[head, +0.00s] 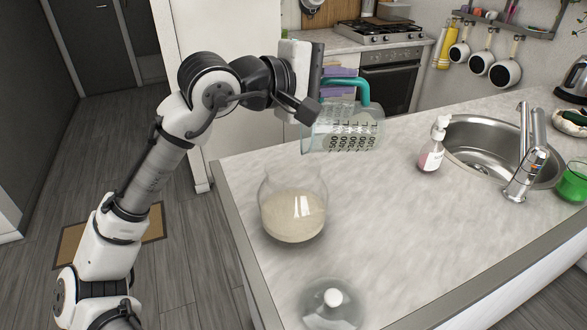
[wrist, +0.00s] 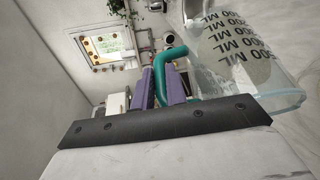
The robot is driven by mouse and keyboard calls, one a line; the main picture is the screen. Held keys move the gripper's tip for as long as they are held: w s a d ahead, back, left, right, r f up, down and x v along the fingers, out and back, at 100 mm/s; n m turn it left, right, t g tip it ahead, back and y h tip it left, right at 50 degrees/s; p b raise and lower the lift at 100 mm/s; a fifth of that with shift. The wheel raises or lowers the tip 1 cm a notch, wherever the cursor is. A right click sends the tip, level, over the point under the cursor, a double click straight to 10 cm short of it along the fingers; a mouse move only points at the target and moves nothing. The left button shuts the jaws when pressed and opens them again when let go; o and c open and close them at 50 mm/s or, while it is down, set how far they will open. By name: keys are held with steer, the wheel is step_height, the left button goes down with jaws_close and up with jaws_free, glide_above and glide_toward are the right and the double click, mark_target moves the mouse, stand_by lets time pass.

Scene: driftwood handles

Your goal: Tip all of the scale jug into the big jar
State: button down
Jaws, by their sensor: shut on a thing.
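The scale jug (head: 346,130) is clear with black volume marks and a teal handle (head: 350,84). It is tilted in the air above the far left part of the counter. My gripper (head: 336,84) is shut on its handle; the wrist view shows the teal handle between purple finger pads (wrist: 160,85) and the jug (wrist: 245,55) to the right. The big jar (head: 292,206) is a round clear vessel holding pale, beige contents. It stands on the counter below and left of the jug, apart from it.
A clear lid with a white knob (head: 333,298) lies on the counter in front of the jar. A soap bottle (head: 432,146), sink (head: 490,150) and tap (head: 528,160) are to the right, with a green glass (head: 573,182). The middle of the counter (head: 400,225) is clear.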

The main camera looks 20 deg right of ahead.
steer(key=shift+w+a+r+n+h+b, duration=0.2)
steer(key=shift+a+h, duration=0.25)
steer(key=shift+a, duration=0.15)
steer(key=shift+w+a+r+n+h+b, duration=0.15)
steer(key=shift+a+n+h+b, duration=0.2)
steer(key=shift+a, duration=0.3)
steer(key=shift+w+a+r+n+h+b, duration=0.1)
steer(key=shift+a+r+h, duration=0.05)
steer(key=shift+a+h, duration=0.4)
steer(key=shift+a, duration=0.25)
